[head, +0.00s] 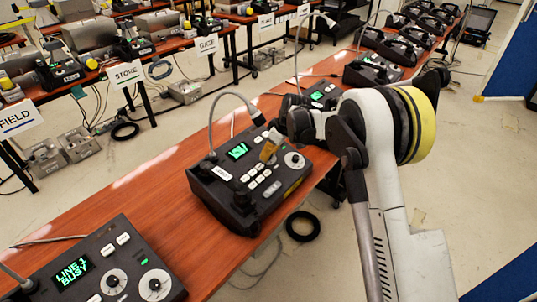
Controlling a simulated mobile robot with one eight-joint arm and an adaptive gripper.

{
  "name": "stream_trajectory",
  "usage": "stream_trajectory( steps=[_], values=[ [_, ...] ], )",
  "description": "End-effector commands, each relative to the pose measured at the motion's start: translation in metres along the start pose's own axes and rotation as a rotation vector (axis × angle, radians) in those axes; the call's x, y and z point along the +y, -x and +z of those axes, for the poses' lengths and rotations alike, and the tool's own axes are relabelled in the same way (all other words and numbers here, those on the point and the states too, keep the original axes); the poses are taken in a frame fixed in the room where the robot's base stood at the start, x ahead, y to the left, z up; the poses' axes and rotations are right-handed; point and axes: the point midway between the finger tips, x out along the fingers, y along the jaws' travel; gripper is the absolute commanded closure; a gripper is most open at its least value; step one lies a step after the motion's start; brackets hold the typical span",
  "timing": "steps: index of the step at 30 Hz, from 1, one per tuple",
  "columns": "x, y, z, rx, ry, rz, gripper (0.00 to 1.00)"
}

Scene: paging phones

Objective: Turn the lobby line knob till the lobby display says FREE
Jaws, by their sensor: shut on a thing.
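The near console (100,262) at the lower left has two white-faced knobs and a green display (72,274) reading LINE 1 BUSY. The middle console (235,196) has a lit green display (237,150) too small to read, keys, and a white-faced knob (294,160) at its right. My gripper (270,140) is at the middle console's upper part, left of that knob, beside a tan piece. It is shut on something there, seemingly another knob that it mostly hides. I cannot read which console is the lobby one.
A gooseneck microphone (212,125) rises from the middle console. Another console (322,94) stands behind my wrist, with more farther along the orange-brown table (150,205). Cables lie on the floor.

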Motion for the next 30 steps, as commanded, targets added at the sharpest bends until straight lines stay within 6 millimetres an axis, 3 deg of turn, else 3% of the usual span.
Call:
stream_trajectory(
  steps=[8, 30],
  values=[
    [-0.0001, 0.0000, 0.0001, 0.002, -0.086, 0.012, 1.00],
    [0.0012, -0.0001, 0.0006, 0.017, -0.600, 0.083, 1.00]
  ],
)
